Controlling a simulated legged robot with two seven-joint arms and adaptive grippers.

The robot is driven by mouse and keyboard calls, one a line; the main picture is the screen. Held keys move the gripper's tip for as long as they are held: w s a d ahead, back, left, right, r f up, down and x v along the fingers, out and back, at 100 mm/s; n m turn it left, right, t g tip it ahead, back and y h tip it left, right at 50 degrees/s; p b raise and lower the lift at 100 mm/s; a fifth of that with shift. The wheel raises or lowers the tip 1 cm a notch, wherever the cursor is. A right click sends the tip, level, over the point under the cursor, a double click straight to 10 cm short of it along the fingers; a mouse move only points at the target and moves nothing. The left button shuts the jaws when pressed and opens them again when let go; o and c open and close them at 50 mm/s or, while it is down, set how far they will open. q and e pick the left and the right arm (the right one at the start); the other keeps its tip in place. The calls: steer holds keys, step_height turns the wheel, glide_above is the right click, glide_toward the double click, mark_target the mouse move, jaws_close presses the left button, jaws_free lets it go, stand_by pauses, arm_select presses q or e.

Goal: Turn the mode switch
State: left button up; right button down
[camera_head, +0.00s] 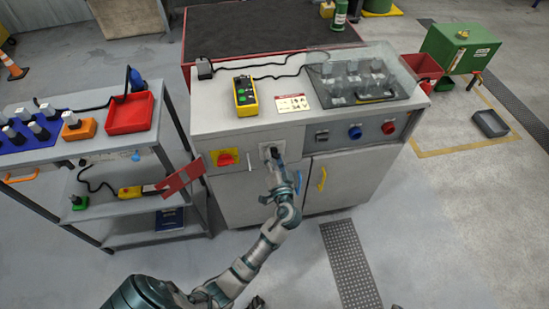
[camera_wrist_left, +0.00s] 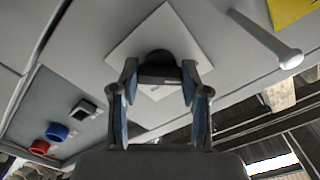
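The mode switch (camera_wrist_left: 158,62) is a black knob with a bar-shaped grip on a square white plate (camera_wrist_left: 190,42). In the head view the switch (camera_head: 272,151) sits on the front of the grey cabinet, right of a red rotary switch on a yellow plate. My left gripper (camera_wrist_left: 159,76) is at the switch, with one finger on each side of the bar. The bar fills the gap between the fingertips, and they appear to touch it. In the head view my left gripper (camera_head: 275,165) partly covers the plate. My right gripper is not in view.
The red switch on yellow (camera_head: 224,158) is close on the left. A blue knob (camera_head: 355,132) and a red knob (camera_head: 388,127) sit on a panel to the right. A shelf cart (camera_head: 150,235) stands at the left.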

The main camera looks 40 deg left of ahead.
arm_select(q)
steer(key=shift+m, duration=0.3)
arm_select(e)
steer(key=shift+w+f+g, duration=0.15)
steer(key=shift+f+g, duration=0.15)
arm_select(q)
steer(key=o, duration=1.1)
steer(key=shift+w+f, duration=0.1)
steer(key=shift+o, duration=0.2)
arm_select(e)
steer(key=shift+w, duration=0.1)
arm_select(q)
steer(key=v, duration=1.2)
